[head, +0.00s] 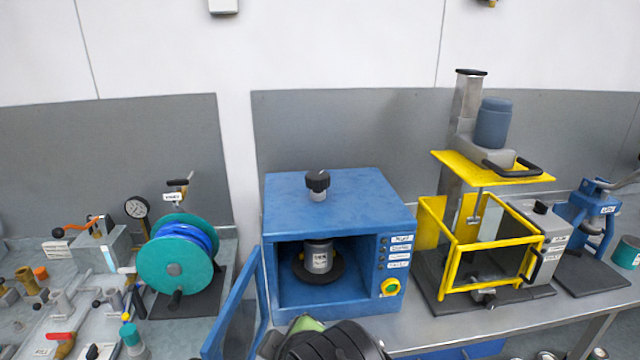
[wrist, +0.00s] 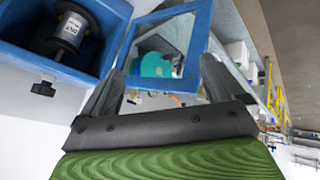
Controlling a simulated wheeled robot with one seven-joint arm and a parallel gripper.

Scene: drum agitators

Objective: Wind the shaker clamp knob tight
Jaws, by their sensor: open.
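The shaker (head: 400,215) is a blue box on the bench with an open front chamber. Its black clamp knob (head: 317,181) stands on a light stem on top. A grey labelled can (head: 319,258) stands upright on a dark round plate inside; the can also shows in the wrist view (wrist: 72,27). My gripper (wrist: 163,85) is open and empty, its two dark fingers apart. It is low in front of the shaker and clear of the knob.
The shaker's windowed blue door (head: 236,305) stands open to the left; it also shows beyond my fingers (wrist: 196,48). A teal reel (head: 165,285) stands left. A yellow-framed press (head: 452,265) stands right. Space above the shaker is clear.

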